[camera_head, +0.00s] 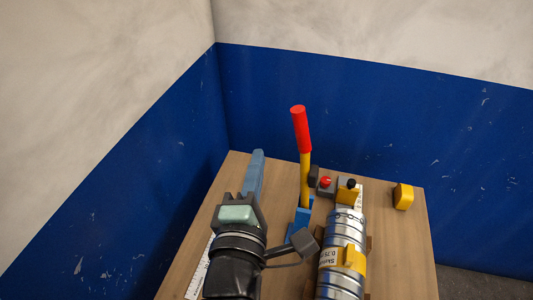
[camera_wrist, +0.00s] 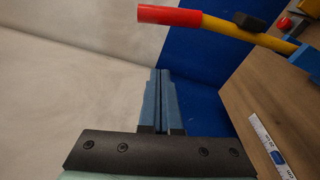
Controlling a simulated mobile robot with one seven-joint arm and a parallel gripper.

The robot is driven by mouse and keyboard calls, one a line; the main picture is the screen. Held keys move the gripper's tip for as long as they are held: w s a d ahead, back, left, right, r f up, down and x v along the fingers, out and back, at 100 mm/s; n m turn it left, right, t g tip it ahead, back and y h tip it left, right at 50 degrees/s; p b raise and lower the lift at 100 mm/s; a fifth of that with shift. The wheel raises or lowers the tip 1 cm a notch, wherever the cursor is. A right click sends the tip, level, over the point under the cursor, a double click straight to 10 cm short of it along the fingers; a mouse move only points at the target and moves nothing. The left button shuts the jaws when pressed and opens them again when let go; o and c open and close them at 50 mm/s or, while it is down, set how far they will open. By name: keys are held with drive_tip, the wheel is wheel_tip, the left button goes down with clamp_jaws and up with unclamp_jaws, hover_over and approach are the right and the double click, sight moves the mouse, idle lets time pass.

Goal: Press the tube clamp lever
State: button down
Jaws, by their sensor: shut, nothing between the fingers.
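The lever has a red grip (camera_head: 301,130) on a yellow handle (camera_head: 305,175) and a blue base (camera_head: 302,215). In the head view it stands nearly upright on the table. In the wrist view its red grip (camera_wrist: 168,16) and bent yellow handle (camera_wrist: 240,32) cross the upper right. My gripper (camera_head: 258,155) is to the left of the lever, apart from it. Its blue fingers (camera_wrist: 160,85) are shut together and empty in the wrist view. A silver spiral duct (camera_head: 342,255) with yellow clamp parts (camera_head: 354,258) lies right of the lever.
The wooden table (camera_head: 405,250) stands in a corner of blue and white walls (camera_head: 370,110). A yellow block (camera_head: 403,196) and a red button (camera_head: 326,181) are near its back edge. A white ruler (camera_wrist: 267,139) lies on the table. The right side of the table is mostly clear.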

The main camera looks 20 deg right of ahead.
drive_tip(key=w+d+p, duration=0.1)
drive_tip(key=w+d, duration=0.3)
drive_tip(key=d, duration=0.2)
drive_tip(key=shift+w+d+r, duration=0.25)
drive_tip(key=shift+w+r, duration=0.05)
drive_tip(key=shift+w, duration=0.1)
drive_tip(key=shift+d, duration=0.1)
